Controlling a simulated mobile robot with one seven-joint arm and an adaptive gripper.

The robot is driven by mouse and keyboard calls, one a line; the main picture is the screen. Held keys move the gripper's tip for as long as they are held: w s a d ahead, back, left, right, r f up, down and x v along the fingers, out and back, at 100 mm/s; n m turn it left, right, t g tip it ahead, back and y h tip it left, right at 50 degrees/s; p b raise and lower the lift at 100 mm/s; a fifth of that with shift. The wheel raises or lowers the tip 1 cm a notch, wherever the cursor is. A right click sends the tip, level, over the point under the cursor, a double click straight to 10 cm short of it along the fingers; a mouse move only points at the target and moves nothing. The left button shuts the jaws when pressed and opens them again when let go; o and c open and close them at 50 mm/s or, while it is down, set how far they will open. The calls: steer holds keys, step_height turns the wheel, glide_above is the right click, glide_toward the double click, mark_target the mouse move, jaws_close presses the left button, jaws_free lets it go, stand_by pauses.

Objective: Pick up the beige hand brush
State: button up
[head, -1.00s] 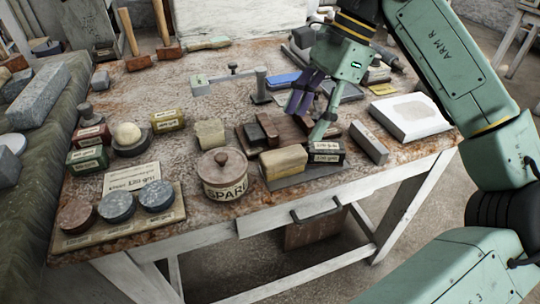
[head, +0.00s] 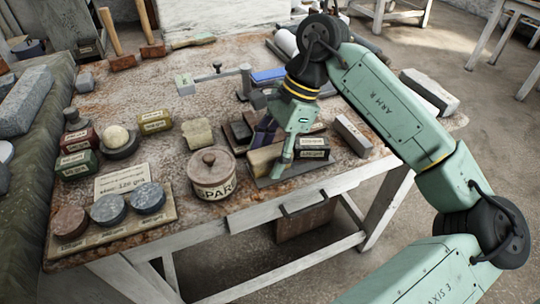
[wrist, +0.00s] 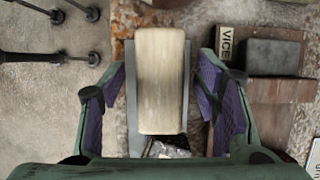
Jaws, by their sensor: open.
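The beige hand brush (head: 258,163) is a pale, block-shaped thing with a streaked face. It lies on a flat grey slab near the front edge of the workbench. My gripper (head: 270,154) is low over it and hides part of it in the head view. In the wrist view the brush (wrist: 160,70) sits between my two open fingers (wrist: 160,98), one along each side. Narrow gaps show between the fingers and the brush, more clearly on the left.
A lidded round pot (head: 212,174) stands close on the left of the brush. A dark labelled box (head: 314,146) is close on the right, with a grey block (head: 352,136) beyond. Three round discs on a board (head: 110,209) lie at front left.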

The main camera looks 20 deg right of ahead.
mark_target(265, 153)
steer(key=c, duration=1.3)
steer(key=shift+o, duration=0.2)
steer(key=shift+r+b, duration=0.35)
steer(key=shift+r, duration=0.2)
step_height(265, 153, up, 2)
steer(key=shift+r+b, duration=0.15)
steer(key=shift+b, duration=0.3)
steer(key=s+a+r+b, duration=0.1)
steer(key=s+b, duration=0.3)
steer(key=s, duration=1.2)
steer(key=shift+a+r, duration=0.3)
steer(key=shift+a, duration=0.1)
steer(key=o, duration=0.6)
steer(key=c, duration=0.4)
